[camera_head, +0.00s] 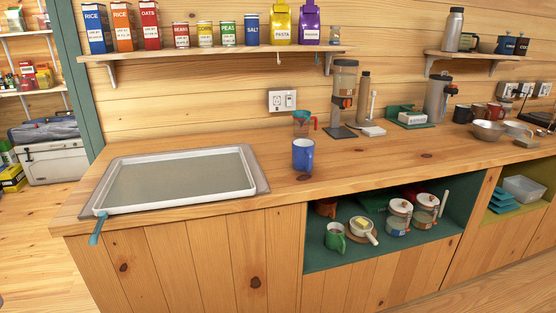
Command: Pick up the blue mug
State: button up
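The blue mug (302,155) stands upright on the wooden counter, right of the large white-rimmed tray. Its handle is on its right side. Just behind it is a measuring cup (302,123) with a red handle and something teal in it, partly hidden by the mug's rim. My gripper is not in view.
The white-rimmed tray (122,209) covers the left of the counter. Behind the mug stand a tall grinder (342,90), a soap dish (411,119) and a flask (436,99). Bare counter (380,160) lies to the mug's right. Shelves hang above; open cubbies lie below.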

aim_at(303, 148)
jog(key=i+l+u, duration=0.15)
jog(key=l, duration=0.15)
jog(key=i+l+u, duration=0.15)
jog(key=l, duration=0.15)
jog(key=i+l+u, duration=0.15)
jog(key=l, duration=0.15)
jog(key=i+l+u, duration=0.15)
jog(key=l, duration=0.2)
jog(key=i+l+u, duration=0.4)
jog(key=l, duration=0.35)
jog(key=i, duration=0.25)
